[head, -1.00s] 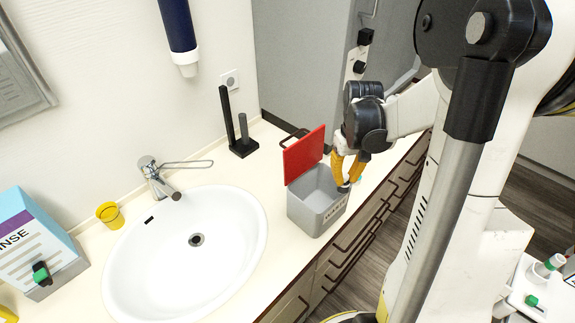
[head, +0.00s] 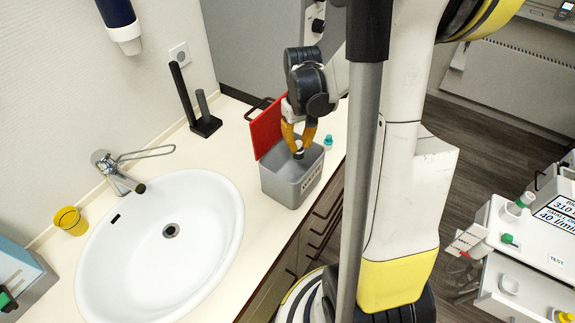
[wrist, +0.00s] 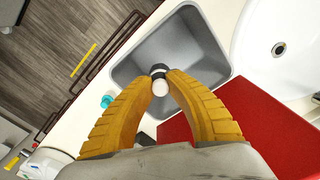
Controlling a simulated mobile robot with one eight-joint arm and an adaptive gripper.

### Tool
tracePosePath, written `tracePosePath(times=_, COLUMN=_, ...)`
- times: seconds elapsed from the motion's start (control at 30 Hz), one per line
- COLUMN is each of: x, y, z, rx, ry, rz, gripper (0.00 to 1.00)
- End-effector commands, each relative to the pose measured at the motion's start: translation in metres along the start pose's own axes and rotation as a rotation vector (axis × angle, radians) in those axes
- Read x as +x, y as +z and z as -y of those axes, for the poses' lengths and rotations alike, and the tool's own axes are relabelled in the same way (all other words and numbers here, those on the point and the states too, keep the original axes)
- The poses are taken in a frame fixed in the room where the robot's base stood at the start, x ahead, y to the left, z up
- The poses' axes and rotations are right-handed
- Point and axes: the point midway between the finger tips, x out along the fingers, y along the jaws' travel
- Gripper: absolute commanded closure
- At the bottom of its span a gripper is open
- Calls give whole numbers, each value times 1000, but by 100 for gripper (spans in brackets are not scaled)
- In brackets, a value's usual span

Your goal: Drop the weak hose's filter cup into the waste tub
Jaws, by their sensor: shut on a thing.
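The waste tub (head: 281,188) is a grey open box on the counter, with its red lid (head: 265,130) raised at the back left. My gripper (head: 299,148) points down over the tub's opening. Its yellow fingers are shut on a small white and dark filter cup (head: 299,154). In the wrist view, the cup (wrist: 160,86) sits between the fingertips, with the tub's grey interior (wrist: 200,52) beyond it. The fingers hide part of the cup. I cannot tell exactly how high it is above the tub floor.
A small teal-capped item (head: 328,141) stands just right of the tub. A white sink (head: 205,245) with a tap, a yellow cup (head: 70,221) and a black stand (head: 206,125) are to the left. A white trolley (head: 525,265) with labels is at the far right.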

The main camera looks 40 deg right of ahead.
Motion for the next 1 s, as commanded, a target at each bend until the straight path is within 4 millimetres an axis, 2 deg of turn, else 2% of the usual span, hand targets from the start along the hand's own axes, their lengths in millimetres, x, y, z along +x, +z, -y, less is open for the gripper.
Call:
tracePosePath(times=0.2, x=0, y=0, z=0, rx=0, ry=0, rz=0, gripper=100)
tracePosePath(times=0.23, x=0, y=0, z=0, rx=0, ry=0, rz=0, gripper=81)
tracePosePath(times=0.3, x=0, y=0, z=0, rx=0, ry=0, rz=0, gripper=61)
tracePosePath(times=0.67, x=-3, y=0, z=0, rx=0, ry=0, rz=0, gripper=61)
tracePosePath(times=0.77, x=-15, y=0, z=0, rx=0, ry=0, rz=0, gripper=61)
tracePosePath(times=1.0, x=-67, y=0, z=0, rx=0, ry=0, rz=0, gripper=61)
